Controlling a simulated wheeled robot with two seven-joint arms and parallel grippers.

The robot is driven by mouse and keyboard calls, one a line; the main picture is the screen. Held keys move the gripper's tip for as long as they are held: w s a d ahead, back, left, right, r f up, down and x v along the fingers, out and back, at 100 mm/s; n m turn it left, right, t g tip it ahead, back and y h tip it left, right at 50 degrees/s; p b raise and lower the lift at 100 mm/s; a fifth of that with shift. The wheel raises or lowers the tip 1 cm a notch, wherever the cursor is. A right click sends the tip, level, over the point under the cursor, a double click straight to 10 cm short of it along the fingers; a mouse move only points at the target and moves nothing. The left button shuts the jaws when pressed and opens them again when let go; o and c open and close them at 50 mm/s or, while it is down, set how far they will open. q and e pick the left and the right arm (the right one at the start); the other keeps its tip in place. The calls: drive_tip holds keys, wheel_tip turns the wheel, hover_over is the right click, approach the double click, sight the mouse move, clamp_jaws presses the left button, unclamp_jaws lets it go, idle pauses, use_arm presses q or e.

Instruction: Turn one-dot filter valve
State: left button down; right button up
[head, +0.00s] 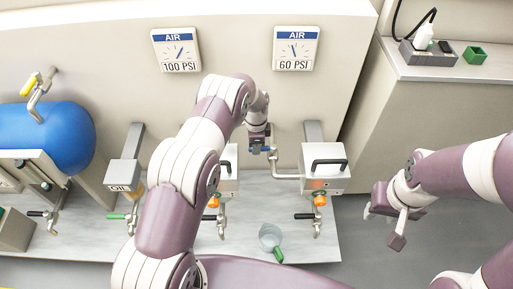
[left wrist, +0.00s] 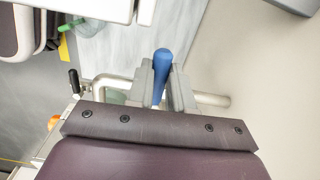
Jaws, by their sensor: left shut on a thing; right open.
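A blue valve handle (left wrist: 162,68) stands between the two grey fingers of my left gripper (left wrist: 160,92) in the left wrist view, and the gripper is shut on it. A pale pipe (left wrist: 212,99) runs beneath it. In the head view my left gripper (head: 260,146) is at the wall side of the bench, beside the pipe (head: 284,176) to the right-hand filter box (head: 322,180). My left arm partly hides another filter box (head: 229,172). My right gripper (head: 383,222) is open and empty, right of the bench.
Two gauges, 100 PSI (head: 176,50) and 60 PSI (head: 296,48), hang on the wall. An oil unit (head: 124,174) and a blue tank (head: 45,135) are at left. A clear cup (head: 269,236) with a green handle stands on the bench (head: 300,250). Orange-fitted taps hang below the boxes.

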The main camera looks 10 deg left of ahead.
use_arm(q)
drive_tip(key=shift+w+r+m, duration=0.1)
drive_tip(key=shift+w+m, duration=0.15)
drive_tip(key=shift+m, duration=0.15)
drive_tip(key=c, duration=1)
unclamp_jaws()
wheel_tip(320, 180, up, 13)
drive_tip(key=p, duration=0.2)
drive_tip(key=shift+f+p, duration=0.2)
drive_tip(key=shift+p, duration=0.2)
